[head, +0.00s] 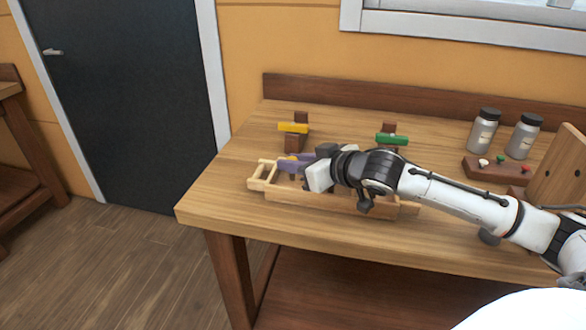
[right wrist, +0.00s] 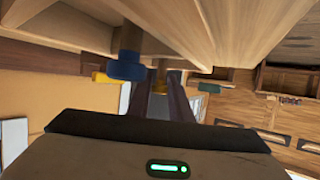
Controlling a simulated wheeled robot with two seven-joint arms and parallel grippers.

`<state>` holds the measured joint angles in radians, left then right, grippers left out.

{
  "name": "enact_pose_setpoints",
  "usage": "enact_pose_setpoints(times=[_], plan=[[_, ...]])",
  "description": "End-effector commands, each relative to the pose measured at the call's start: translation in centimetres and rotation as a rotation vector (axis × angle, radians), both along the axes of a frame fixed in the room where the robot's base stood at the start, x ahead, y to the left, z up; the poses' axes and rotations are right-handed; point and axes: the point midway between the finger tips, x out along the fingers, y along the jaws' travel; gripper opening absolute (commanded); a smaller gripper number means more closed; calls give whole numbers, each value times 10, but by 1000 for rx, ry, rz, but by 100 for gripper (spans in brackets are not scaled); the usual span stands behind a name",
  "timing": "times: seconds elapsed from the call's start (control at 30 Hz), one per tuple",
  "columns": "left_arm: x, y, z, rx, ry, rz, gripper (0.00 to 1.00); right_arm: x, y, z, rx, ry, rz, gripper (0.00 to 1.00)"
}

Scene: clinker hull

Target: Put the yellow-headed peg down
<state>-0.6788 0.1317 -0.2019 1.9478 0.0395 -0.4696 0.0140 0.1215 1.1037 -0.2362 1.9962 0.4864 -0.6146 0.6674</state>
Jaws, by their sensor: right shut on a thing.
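The yellow-headed peg shows only as a small yellow piece (head: 291,158) at the fingertips of my right gripper (head: 288,164). My left gripper is not in view.
A yellow clamp (head: 293,128) and a green clamp (head: 391,139) sit on wooden posts behind the hull. A blue piece (right wrist: 127,67) is close to my fingers. A peg block (head: 480,171) and two jars (head: 483,133) stand at right. The bench's left end is clear.

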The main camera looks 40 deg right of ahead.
Motion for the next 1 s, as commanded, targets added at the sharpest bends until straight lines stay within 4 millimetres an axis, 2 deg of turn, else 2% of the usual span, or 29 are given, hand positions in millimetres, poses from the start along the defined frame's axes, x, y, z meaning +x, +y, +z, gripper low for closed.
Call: enact_pose_setpoints(times=[0.03,0.1,0.4,0.43,0.5,0.83,1.0], plan=[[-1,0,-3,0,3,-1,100,0,0,-10,1,4,-2,0],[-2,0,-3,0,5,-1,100,0,0,-14,1,2,0,0],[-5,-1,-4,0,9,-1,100,0,0,-15,0,1,0,0],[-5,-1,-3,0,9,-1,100,0,0,-16,0,0,0,20],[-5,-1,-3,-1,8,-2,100,0,0,-15,-1,0,0,26],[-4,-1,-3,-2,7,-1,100,-1,0,-12,-2,1,0,26],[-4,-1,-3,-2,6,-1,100,-14,-3,-9,-3,4,-2,26]])
